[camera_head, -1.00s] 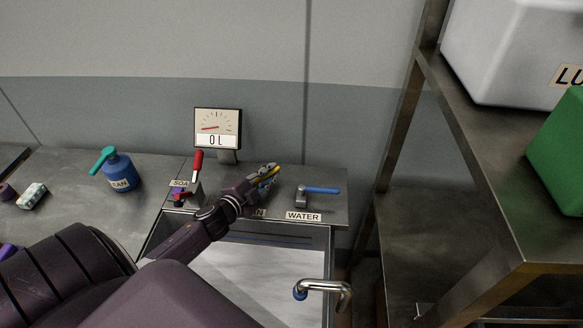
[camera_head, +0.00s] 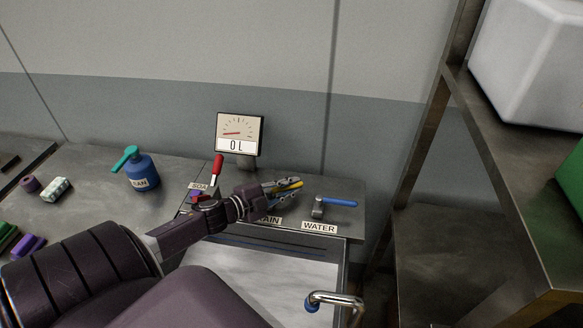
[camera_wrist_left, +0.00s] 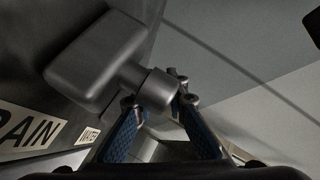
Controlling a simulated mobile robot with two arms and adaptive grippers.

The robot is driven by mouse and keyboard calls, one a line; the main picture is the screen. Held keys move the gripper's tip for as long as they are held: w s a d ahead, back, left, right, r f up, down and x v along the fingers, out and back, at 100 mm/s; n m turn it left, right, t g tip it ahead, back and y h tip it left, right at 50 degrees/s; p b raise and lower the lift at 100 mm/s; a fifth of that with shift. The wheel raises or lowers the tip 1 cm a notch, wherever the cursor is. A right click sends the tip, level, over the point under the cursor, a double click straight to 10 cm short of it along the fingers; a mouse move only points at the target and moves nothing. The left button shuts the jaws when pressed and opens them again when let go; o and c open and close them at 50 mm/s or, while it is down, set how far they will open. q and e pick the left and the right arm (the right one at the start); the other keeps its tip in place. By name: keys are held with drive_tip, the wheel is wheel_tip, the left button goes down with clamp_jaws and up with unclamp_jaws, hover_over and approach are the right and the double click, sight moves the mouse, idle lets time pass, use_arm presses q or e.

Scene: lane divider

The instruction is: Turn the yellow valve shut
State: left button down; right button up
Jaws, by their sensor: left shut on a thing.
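The yellow valve handle (camera_head: 292,186) shows between the fingers of my left gripper (camera_head: 285,187), which is shut on it over the counter, behind the partly covered DRAIN label (camera_head: 268,220). The handle points to the right and slightly up in the picture, roughly in line with the blue handle beside it. In the left wrist view, a grey metal valve body (camera_wrist_left: 105,60) with a round stub fills the upper left, close in front of the blue-padded fingers (camera_wrist_left: 165,130). The handle is mostly hidden there. My right gripper is not in view.
A blue-handled WATER valve (camera_head: 337,202) stands just right of my left gripper. A red-handled valve (camera_head: 217,168) stands to its left. A gauge (camera_head: 239,133) reading 0 L is behind. A blue bottle (camera_head: 142,172) stands left. A steel shelf (camera_head: 500,150) rises on the right.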

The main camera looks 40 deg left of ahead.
sight(285, 189)
use_arm(q)
drive_tip(key=c, duration=1.9)
unclamp_jaws()
drive_tip(key=shift+v, duration=3.75)
